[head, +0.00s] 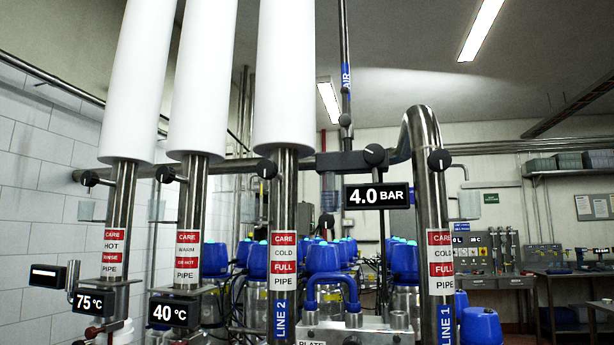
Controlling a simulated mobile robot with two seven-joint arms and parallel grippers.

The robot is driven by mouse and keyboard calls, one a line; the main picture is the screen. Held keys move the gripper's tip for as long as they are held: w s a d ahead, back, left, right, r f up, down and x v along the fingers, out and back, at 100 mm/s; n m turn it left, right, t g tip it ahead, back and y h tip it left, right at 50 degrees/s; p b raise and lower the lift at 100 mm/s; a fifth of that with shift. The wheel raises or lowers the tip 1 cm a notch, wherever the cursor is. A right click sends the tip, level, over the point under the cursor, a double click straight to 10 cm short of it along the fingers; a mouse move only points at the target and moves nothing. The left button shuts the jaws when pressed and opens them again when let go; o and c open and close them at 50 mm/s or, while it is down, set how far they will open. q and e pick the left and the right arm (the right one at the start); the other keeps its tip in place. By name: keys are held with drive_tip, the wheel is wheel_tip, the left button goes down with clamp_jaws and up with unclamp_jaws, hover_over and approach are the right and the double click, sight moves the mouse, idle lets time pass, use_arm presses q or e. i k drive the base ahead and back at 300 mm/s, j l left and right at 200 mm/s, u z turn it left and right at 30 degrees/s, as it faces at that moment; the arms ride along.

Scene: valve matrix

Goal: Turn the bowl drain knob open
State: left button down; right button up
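Several round black knobs with a white mark show on the pipework: one on the far left pipe (90,178), one on the second pipe (165,174), one on the third pipe (266,168), one on the grey block above the 4.0 BAR display (374,154), and one on the right bent pipe (439,159). No legible label names any of them as the bowl drain knob, so I cannot tell which it is, or whether it is in view. Neither of my grippers is in view.
Steel pipes with red and white labels stand close in front. Blue-capped valves (404,262) crowd behind. A workbench (565,288) stands at the back right.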

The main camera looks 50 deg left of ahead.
sight(326, 221)
drive_tip(key=u, duration=1.5)
